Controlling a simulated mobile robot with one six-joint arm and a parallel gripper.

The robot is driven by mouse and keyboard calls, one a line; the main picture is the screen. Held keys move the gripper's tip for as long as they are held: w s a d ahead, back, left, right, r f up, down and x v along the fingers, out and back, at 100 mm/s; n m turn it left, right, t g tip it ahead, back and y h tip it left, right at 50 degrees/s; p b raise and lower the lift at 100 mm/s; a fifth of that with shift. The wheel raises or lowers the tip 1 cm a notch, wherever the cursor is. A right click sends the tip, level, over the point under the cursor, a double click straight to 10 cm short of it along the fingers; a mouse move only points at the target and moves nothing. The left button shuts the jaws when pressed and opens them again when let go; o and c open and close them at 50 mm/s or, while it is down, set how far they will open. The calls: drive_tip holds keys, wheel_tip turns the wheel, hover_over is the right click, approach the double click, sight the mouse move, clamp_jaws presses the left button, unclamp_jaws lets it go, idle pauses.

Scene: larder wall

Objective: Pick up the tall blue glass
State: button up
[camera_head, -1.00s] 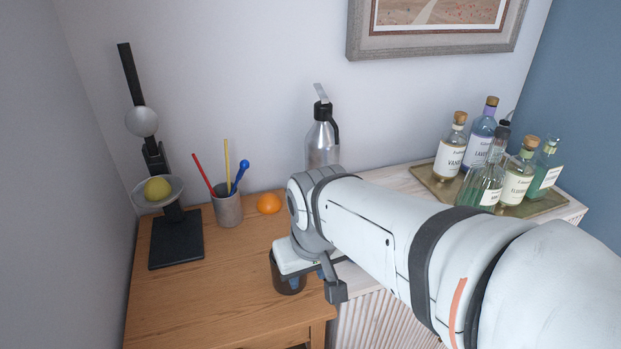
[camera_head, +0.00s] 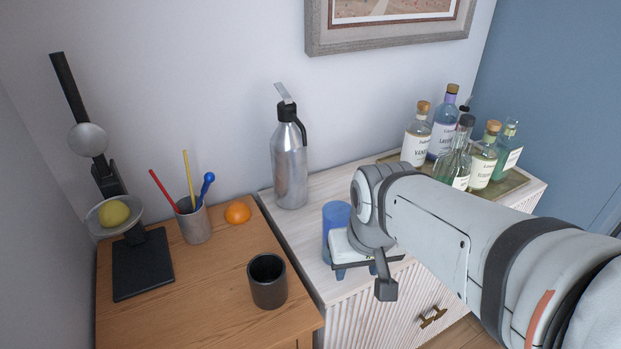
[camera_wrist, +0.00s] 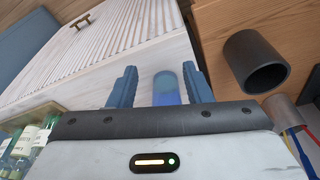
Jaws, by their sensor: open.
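The tall blue glass (camera_head: 335,218) stands upright on the white ribbed cabinet, near its left edge. Its lower part is partly hidden by my gripper (camera_head: 358,272) in the head view. In the wrist view the glass (camera_wrist: 167,88) appears between the two blue fingers of my gripper (camera_wrist: 160,78), with a gap visible on each side. The gripper is open and empty. I cannot tell how far the glass lies beyond the fingertips.
A dark cup (camera_head: 267,281) stands on the wooden table (camera_head: 205,300) left of the glass. A steel flask (camera_head: 289,165) stands behind it. Bottles on a tray (camera_head: 515,184) are at the right. An orange (camera_head: 238,212), pen cup (camera_head: 194,222) and scale (camera_head: 142,265) are on the table.

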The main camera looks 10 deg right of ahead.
drive_tip(key=o, duration=0.4)
drive_tip(key=w+r+m+p, duration=0.2)
drive_tip(key=w+r+m+g+p, duration=0.1)
drive_tip(key=w+r+m+p, duration=0.1)
drive_tip(key=w+m, duration=0.1)
drive_tip(key=shift+w+a+r, duration=0.15)
drive_tip(key=shift+w+a, duration=0.05)
drive_tip(key=shift+w, duration=0.05)
drive_tip(key=o, duration=0.4)
drive_tip(key=w+r+m+g+p, duration=0.1)
drive_tip(key=w+m+p, duration=0.4)
drive_tip(key=w+m, duration=0.3)
drive_tip(key=shift+r+g, duration=0.2)
drive_tip(key=shift+g, duration=0.1)
wheel_tip(320, 180, down, 8)
drive_tip(key=p, duration=0.1)
drive_tip(key=shift+w+d+m+p, duration=0.15)
drive_tip(key=shift+m+p, duration=0.15)
drive_tip(key=shift+p, duration=0.1)
